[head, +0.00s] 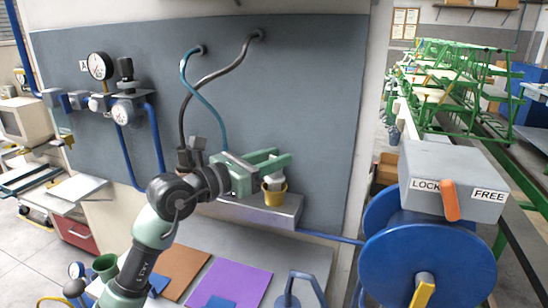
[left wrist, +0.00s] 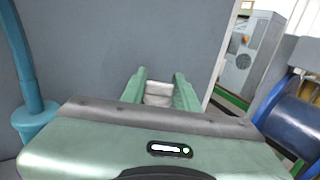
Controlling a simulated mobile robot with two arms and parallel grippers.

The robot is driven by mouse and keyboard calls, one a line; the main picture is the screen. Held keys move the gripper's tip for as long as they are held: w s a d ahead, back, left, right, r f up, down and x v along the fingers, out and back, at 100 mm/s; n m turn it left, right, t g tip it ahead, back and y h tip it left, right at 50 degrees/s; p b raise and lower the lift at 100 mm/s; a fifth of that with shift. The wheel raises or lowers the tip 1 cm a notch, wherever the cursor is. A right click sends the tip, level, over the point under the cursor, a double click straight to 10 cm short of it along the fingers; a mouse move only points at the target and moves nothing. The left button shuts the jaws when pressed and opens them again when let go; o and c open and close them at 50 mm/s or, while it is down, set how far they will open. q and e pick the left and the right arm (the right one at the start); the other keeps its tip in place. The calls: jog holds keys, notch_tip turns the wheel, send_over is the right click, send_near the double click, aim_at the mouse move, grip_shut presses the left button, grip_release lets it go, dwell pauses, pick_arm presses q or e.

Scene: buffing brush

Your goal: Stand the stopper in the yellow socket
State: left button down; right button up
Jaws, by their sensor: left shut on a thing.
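My left gripper (head: 276,167) is above the yellow socket (head: 274,198), which stands on a grey ledge (head: 262,212) at the wall. The gripper is shut on the stopper (head: 274,182), a pale grey-white piece just below the fingers. The stopper looks upright, with its lower end at or inside the socket's rim. I cannot tell whether it rests on the bottom. In the left wrist view the stopper (left wrist: 158,94) shows between the two green fingers (left wrist: 157,90). The socket is hidden there. My right gripper is not in view.
A teal hose and a dark hose (head: 205,85) hang on the wall panel behind my arm. Gauges (head: 100,66) and blue pipes are at the left. A blue reel (head: 428,262) and a grey box with an orange lever (head: 450,200) stand at the right. Coloured mats (head: 232,283) lie below.

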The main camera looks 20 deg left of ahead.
pick_arm(q)
jog(key=c, duration=1)
grip_release()
jog(key=shift+f, duration=0.1)
